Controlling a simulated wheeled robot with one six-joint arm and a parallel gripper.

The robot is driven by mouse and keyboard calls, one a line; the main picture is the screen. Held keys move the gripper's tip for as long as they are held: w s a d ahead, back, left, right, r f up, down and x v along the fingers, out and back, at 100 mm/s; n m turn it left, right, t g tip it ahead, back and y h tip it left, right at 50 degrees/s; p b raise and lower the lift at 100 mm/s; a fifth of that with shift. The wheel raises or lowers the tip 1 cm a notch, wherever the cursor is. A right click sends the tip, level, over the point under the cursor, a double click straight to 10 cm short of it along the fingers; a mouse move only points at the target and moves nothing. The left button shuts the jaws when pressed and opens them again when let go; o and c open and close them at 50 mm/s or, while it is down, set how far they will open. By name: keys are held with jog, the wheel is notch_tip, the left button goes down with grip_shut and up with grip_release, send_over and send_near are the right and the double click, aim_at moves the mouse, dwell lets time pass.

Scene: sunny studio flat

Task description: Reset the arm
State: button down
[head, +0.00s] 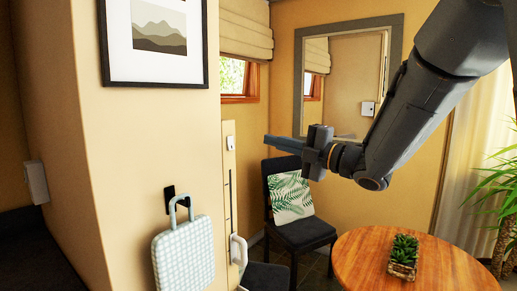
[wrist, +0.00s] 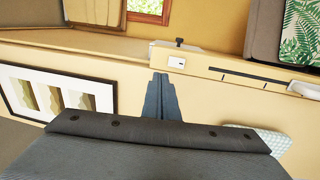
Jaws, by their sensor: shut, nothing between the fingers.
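My gripper (head: 283,143) is in the upper middle of the head view, held out to the left at the end of my raised arm. Its fingers are together with nothing between them. In the wrist view my gripper (wrist: 160,82) shows as two dark fingers side by side, pointing toward the cream wall. It appears clear of the wall, though the exact gap cannot be told.
A round wooden table (head: 440,262) with a small potted succulent (head: 403,256) stands at lower right. A dark chair (head: 306,232) with a leaf-print cushion (head: 290,190) is behind it. A checked bag (head: 184,256) hangs on the wall at left, below a framed picture (head: 159,40).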

jog(key=shift+v, duration=0.8)
jog(key=shift+r, duration=0.15)
jog(key=w+d+f+m+t+h, duration=0.35)
jog(key=d+f+m+h, duration=0.25)
jog(key=f+m+h, duration=0.3)
jog(key=s+d+f+m+g+h, duration=0.2)
jog(key=d+f+m, duration=0.1)
jog(key=f+m, duration=0.25)
jog(key=s+d+f+m+g+h, duration=0.2)
jog(key=s+d+f+m+h, duration=0.15)
jog(key=f, duration=0.35)
jog(key=s+f+m+g, duration=0.5)
jog(key=s+f, duration=0.1)
jog(key=s, duration=0.5)
jog(key=s+f+m+g, duration=0.5)
jog(key=s+f, duration=0.2)
jog(key=s, duration=0.4)
jog(key=shift+s+a+h, duration=0.3)
jog(key=shift+s+h, duration=0.05)
